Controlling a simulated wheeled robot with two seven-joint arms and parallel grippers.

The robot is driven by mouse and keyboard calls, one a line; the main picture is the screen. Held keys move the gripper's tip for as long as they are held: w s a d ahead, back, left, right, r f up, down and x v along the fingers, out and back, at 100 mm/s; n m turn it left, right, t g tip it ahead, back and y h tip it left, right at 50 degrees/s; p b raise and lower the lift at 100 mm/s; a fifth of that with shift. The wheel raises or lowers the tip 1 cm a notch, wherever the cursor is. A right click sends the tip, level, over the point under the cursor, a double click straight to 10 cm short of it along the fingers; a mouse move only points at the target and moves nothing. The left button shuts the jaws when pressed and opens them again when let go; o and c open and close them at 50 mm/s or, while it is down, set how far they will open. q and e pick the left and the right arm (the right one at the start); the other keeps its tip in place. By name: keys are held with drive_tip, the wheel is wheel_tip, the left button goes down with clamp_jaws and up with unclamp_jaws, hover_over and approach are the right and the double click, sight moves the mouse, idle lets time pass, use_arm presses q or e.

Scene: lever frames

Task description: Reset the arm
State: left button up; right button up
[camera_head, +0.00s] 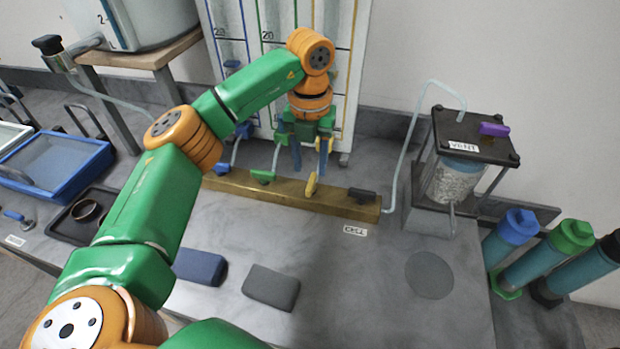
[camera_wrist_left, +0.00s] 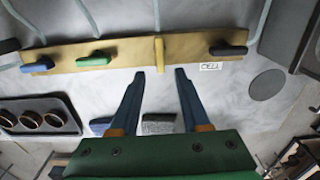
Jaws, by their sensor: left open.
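My left arm reaches in from the left in the head view. Its gripper (camera_head: 309,168) is open and empty above the brass bar (camera_head: 235,184). Four coloured levers sit on the bar: blue (camera_head: 221,168), green (camera_head: 262,177), yellow (camera_head: 312,185) and black (camera_head: 362,194). The yellow lever is turned across the bar; the others lie along it. In the left wrist view the yellow lever (camera_wrist_left: 158,52) shows just beyond and between the open fingertips (camera_wrist_left: 160,72), apart from them. My right gripper is not in view.
A valve stand labelled VENT with a purple handle (camera_head: 494,129) is at the right. Blue, green and black-capped cylinders (camera_head: 545,255) stand beyond it. Two dark pads (camera_head: 271,287) lie on the table front. A blue tray (camera_head: 58,165) is at the left. The front right tabletop is clear.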

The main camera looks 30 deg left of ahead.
use_arm(q)
drive_tip(key=shift+r, duration=0.85)
